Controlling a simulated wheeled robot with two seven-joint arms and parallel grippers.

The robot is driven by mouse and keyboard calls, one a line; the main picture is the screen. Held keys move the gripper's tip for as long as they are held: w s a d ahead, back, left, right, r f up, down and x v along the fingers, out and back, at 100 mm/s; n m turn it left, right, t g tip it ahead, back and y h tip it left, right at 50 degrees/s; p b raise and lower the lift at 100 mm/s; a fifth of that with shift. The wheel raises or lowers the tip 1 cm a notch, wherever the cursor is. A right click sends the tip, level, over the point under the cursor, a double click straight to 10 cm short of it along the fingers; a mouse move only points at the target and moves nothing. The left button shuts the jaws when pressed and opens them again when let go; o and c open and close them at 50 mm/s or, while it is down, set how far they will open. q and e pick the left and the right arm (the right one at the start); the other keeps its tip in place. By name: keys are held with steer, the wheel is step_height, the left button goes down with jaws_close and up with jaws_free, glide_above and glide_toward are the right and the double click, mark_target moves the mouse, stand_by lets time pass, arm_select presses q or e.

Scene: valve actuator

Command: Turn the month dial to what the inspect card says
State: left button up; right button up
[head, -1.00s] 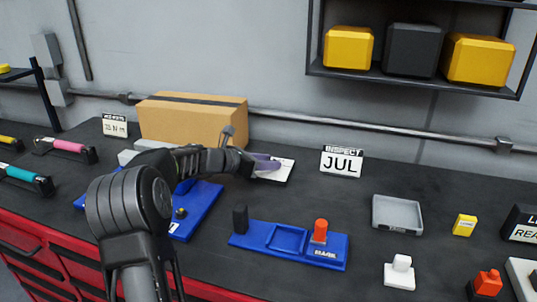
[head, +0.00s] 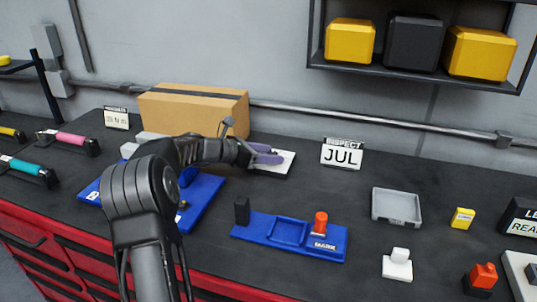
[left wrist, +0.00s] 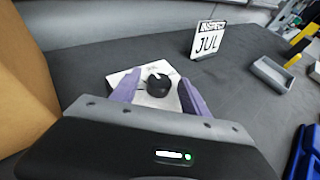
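The inspect card (head: 342,155) stands upright at the back of the bench and reads JUL; it also shows in the left wrist view (left wrist: 208,40). The month dial is a black round knob (left wrist: 158,84) with a white pointer mark, on a white plate (left wrist: 119,77). The plate's right part (head: 284,162) shows in the head view, where my gripper hides the knob. My left gripper (head: 270,154) has purple fingers spread apart, one on each side of the knob in the left wrist view (left wrist: 158,92). I see no clear grip on the knob. My right gripper is out of view.
A cardboard box (head: 192,112) stands close behind my left arm. A blue tray with an orange peg (head: 321,222) lies in front. A grey tray (head: 397,206) and a yellow block (head: 462,218) are to the right. The bench below the inspect card is clear.

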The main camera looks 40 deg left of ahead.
arm_select(q)
step_height(320, 180, up, 10)
stand_by(0.7)
